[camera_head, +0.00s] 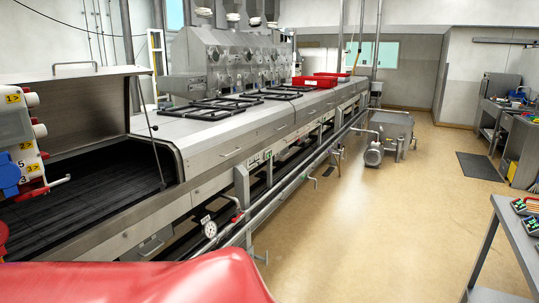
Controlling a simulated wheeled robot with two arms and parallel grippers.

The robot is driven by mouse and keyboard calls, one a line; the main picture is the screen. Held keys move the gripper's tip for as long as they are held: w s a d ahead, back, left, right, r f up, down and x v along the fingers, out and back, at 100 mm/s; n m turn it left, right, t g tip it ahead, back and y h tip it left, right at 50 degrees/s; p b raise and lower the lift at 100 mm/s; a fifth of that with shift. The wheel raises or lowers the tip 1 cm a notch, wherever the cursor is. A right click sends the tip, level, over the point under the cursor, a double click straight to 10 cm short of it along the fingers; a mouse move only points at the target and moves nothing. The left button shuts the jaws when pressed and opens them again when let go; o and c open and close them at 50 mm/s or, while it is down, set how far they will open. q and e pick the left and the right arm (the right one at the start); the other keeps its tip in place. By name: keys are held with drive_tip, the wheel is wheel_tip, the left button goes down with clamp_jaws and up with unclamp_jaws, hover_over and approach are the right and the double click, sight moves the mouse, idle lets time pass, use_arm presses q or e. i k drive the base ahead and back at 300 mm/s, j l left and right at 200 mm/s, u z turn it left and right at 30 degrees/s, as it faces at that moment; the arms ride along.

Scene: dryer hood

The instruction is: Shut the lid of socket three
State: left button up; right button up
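A cream socket panel (12,128) is cut off by the left edge of the head view. It carries yellow number labels and several white fittings with red parts sticking out to the right. A blue socket or cover (8,174) is at its lower left. The labels are small, and I cannot tell for sure which fitting is socket three or whether its lid is open. Neither gripper is in view.
The steel dryer (250,125) runs away behind the panel, its near hood (75,85) raised over a dark belt (120,185). A large red surface (190,280) fills the bottom left foreground. A grey table (510,225) stands at right. The middle floor is open.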

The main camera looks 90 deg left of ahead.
sight(33, 193)
drive_tip(key=u, duration=1)
drive_tip(key=k+j+u, duration=0.1)
drive_tip(key=u, duration=1.35)
drive_tip(key=j+u, duration=0.1)
drive_tip(key=u, duration=0.85)
drive_tip(key=j+u, duration=0.1)
drive_tip(key=u, duration=0.4)
